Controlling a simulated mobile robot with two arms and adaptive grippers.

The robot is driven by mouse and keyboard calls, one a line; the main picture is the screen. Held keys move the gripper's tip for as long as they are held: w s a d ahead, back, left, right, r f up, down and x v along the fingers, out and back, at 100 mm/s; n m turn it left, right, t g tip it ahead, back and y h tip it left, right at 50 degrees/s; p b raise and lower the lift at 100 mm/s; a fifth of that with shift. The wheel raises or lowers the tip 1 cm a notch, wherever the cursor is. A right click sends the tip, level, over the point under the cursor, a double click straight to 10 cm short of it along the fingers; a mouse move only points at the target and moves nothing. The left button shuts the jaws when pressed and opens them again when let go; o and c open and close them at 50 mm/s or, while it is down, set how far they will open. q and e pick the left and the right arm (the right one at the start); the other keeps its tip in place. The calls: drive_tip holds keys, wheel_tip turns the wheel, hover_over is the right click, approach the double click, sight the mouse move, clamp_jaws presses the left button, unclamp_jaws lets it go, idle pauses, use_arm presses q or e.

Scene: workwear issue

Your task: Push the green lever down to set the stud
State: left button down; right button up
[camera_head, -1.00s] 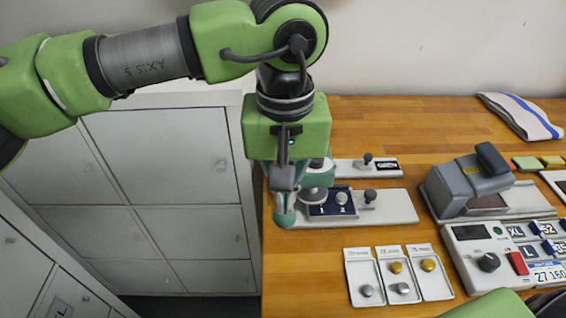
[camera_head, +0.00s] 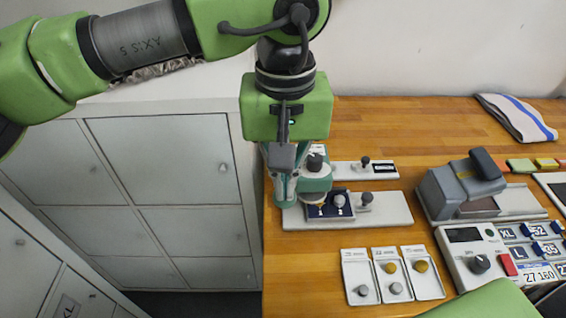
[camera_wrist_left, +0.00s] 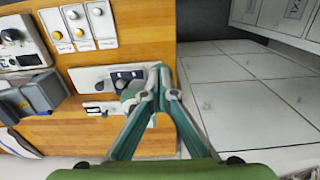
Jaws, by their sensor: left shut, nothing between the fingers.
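The stud press (camera_head: 395,212) is a pale grey base plate on the wooden table, with a dark blue patch (camera_head: 328,213) and a small silver knob on it. A teal-green part with a grey body and a dark knob (camera_head: 315,162) stands at its left end; I cannot tell exactly which part is the lever. My left gripper (camera_head: 285,203) points down just left of it, its teal fingers together and empty. In the left wrist view the fingertips (camera_wrist_left: 160,72) meet beside the press's green part (camera_wrist_left: 130,91); I cannot tell whether they touch. My right gripper is out of view.
Behind is a second pale plate (camera_head: 382,172) with a black knob. In front lie small trays (camera_head: 355,266) holding silver and gold studs. A grey device (camera_head: 460,187) and a control box (camera_head: 462,262) stand to the right. Grey lockers (camera_head: 160,160) are left of the table edge.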

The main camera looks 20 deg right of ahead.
use_arm(q)
wheel_tip(320, 180, up, 8)
drive_tip(key=p, duration=0.5)
idle(0.4)
drive_tip(key=shift+f, duration=0.15)
